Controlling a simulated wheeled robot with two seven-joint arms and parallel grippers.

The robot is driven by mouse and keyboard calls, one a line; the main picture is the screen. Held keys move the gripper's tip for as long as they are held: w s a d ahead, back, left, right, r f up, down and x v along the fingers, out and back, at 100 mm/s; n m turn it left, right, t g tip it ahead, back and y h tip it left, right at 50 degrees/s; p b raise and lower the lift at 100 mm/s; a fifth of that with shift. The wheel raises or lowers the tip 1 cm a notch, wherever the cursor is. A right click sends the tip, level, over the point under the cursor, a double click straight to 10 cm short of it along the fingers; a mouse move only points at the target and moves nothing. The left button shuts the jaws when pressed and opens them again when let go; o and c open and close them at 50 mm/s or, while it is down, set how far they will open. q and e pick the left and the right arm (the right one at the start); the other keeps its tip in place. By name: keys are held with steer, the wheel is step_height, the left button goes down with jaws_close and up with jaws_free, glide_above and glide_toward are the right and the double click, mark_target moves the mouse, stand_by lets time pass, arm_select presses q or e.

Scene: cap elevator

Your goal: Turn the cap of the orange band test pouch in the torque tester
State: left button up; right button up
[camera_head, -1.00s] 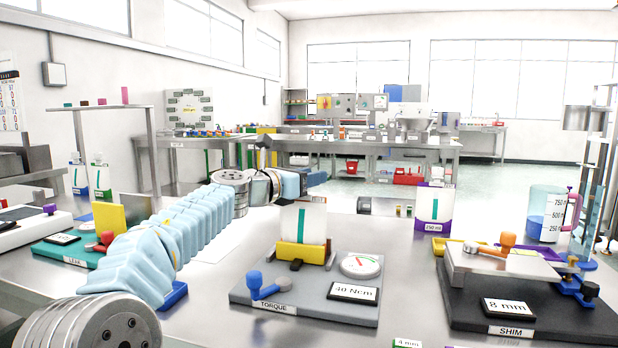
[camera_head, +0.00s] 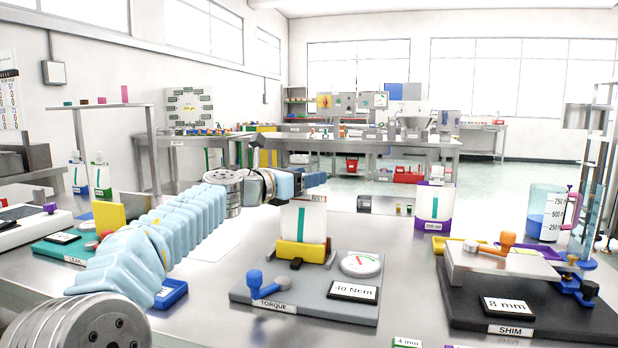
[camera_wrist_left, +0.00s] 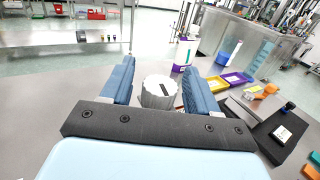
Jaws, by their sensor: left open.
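The test pouch (camera_head: 291,222), white with a teal stripe, stands upright in the torque tester (camera_head: 240,294), above a yellow-orange part (camera_head: 300,254) at its foot. My left gripper (camera_head: 312,181) is at the pouch's top and hides the cap in the head view. In the left wrist view, the open blue fingers of my left gripper (camera_wrist_left: 160,70) stand on either side of a round pale grey cap (camera_wrist_left: 158,94) with a dark mark on top. A gap shows beside the cap; finger contact is not visible. My right gripper is not in view.
A dial (camera_head: 361,264) and a "40 Ncm" sign (camera_head: 353,291) sit on the tester. A purple-banded pouch (camera_head: 434,204) stands behind to the right. The shim station (camera_head: 530,318) is at right, and a green tester (camera_head: 62,250) at left.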

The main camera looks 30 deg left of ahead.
arm_select(q)
steer(key=b+v, duration=0.1)
steer(key=v, duration=1.1)
steer(key=shift+s, duration=0.25)
steer(key=shift+a, duration=0.1)
